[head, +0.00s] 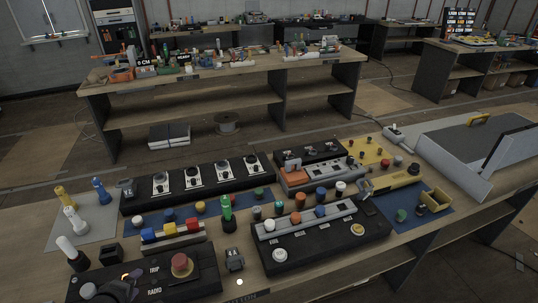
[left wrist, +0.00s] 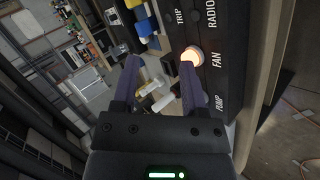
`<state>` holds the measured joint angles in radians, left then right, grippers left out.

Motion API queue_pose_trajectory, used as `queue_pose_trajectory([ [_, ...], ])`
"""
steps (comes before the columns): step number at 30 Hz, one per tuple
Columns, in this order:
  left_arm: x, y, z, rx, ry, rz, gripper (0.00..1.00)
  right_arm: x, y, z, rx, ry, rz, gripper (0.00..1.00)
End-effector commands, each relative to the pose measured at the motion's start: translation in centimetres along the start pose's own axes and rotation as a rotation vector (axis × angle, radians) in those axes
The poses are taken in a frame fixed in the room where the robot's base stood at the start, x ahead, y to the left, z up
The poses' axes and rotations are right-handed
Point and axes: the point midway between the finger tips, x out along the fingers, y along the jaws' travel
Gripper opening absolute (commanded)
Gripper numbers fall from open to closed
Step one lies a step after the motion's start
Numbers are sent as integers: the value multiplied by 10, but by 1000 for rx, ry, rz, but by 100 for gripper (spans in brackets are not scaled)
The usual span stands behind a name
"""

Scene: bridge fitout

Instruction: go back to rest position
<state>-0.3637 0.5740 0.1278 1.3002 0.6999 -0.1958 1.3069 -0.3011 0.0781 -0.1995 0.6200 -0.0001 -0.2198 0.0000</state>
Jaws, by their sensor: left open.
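My right gripper is not in view.
A red knob (head: 182,265) stands on the same panel. White knob-topped handle (head: 67,246), yellow and blue pieces, and a green figure-like piece (head: 226,208) stand close by. A second black panel (head: 325,240) lies to the right. The floor between benches is mostly open.

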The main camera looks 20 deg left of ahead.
Motion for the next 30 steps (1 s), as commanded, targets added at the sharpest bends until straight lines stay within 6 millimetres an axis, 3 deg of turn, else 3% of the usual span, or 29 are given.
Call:
queue_pose_trajectory([
  [1,0,2,-15,80,18,-11,55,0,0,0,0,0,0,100],
  [5,-2,-73,-19,608,0,-223,55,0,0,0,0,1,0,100],
  [8,-15,-132,-31,1096,-93,-402,55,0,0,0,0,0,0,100],
  [11,-42,-192,-50,1654,-300,-582,55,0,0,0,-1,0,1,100],
  [13,-68,-229,-68,2062,-528,-686,55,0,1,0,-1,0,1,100],
  [14,-69,-239,-51,2091,-578,-665,55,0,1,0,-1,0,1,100],
  [15,-67,-249,-19,2038,-599,-619,55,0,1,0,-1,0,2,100],
  [19,-72,-273,68,1924,-685,-514,55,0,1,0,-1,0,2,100],
  [27,-98,-286,235,1705,-835,-323,55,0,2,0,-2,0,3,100],
  [30,-60,-330,239,1714,-834,-335,55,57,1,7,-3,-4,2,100],
])
